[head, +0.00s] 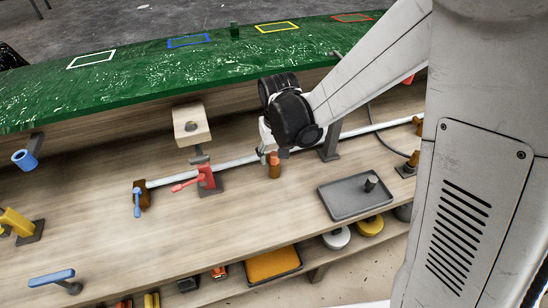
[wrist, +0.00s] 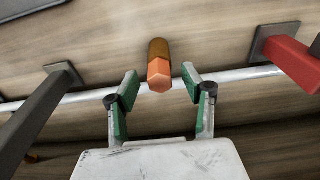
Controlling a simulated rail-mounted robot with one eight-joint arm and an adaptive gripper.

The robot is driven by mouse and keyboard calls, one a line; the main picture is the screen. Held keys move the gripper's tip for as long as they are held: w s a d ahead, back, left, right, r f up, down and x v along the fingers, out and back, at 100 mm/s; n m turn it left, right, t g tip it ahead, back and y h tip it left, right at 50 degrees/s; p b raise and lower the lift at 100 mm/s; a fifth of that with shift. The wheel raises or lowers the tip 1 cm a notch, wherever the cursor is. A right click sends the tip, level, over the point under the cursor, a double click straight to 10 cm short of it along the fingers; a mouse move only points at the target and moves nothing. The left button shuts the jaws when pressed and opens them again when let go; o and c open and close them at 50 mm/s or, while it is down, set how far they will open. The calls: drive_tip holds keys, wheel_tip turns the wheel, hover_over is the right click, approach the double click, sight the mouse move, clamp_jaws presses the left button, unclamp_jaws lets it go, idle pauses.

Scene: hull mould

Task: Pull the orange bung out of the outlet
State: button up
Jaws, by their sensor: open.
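The orange bung (wrist: 159,74) has a six-sided end and sits in a short brown outlet (wrist: 158,48) in the wrist view. My gripper (wrist: 159,84) is open, with one green-padded fingertip on each side of the bung's end. Gaps show on both sides, and neither finger appears to touch it. In the head view my gripper (head: 267,152) is low over the bench, just above and left of an orange-brown piece (head: 274,168). The bung and outlet cannot be told apart there.
A pale pipe (head: 235,163) runs along the wooden bench (head: 105,233) behind the bung. A red-handled valve (head: 205,178) stands to the left. A grey tray (head: 355,197) lies to the right. The green hull mould (head: 140,88) overhangs the back.

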drive_tip(key=shift+f, duration=0.45)
drive_tip(key=c, duration=1)
drive_tip(key=shift+r, duration=0.15)
